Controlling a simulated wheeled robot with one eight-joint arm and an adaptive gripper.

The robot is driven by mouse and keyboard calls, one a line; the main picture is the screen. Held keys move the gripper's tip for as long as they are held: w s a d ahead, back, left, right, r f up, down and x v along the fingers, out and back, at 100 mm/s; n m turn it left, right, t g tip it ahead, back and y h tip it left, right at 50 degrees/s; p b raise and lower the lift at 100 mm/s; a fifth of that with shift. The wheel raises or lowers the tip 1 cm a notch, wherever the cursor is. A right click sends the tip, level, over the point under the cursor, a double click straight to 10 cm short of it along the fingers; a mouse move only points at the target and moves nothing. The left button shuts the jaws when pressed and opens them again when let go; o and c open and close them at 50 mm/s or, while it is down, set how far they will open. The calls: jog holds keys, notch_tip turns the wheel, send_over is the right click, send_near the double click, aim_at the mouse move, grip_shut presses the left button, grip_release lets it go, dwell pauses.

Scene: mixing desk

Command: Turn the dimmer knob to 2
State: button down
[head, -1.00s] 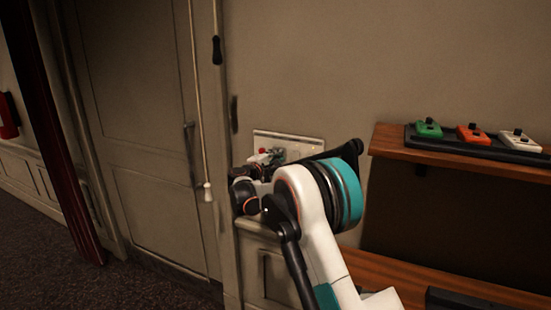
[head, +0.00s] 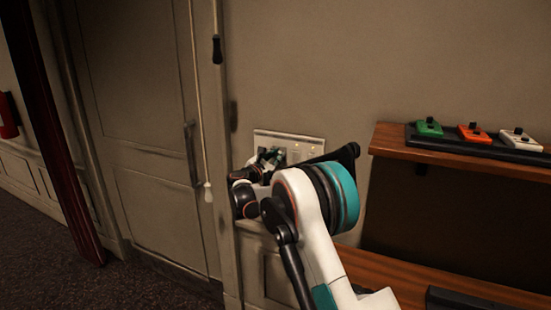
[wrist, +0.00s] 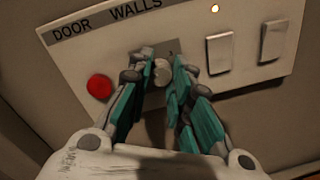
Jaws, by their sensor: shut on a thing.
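The wall panel (wrist: 205,25) carries the labels DOOR and WALLS; it also shows in the head view (head: 318,142). The dimmer knob (wrist: 161,74), small and pale, sits under WALLS. My gripper (wrist: 163,68) is shut on the knob, with its teal fingers on either side. The fingers hide part of the knob and its scale, so I cannot read its setting. In the head view my gripper (head: 268,157) is at the left part of the panel.
A red button (wrist: 99,87) sits close left of my fingers, under DOOR. Two rocker switches, one nearer (wrist: 220,52) and one farther right (wrist: 273,41), share the panel. A pull cord (head: 205,120) hangs left of it. A shelf (head: 460,155) with coloured boxes stands right.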

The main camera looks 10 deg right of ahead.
jog(key=shift+f+n, duration=0.1)
jog(key=shift+n, duration=0.5)
jog(key=c, duration=1.4)
grip_release()
jog(key=v, duration=1.2)
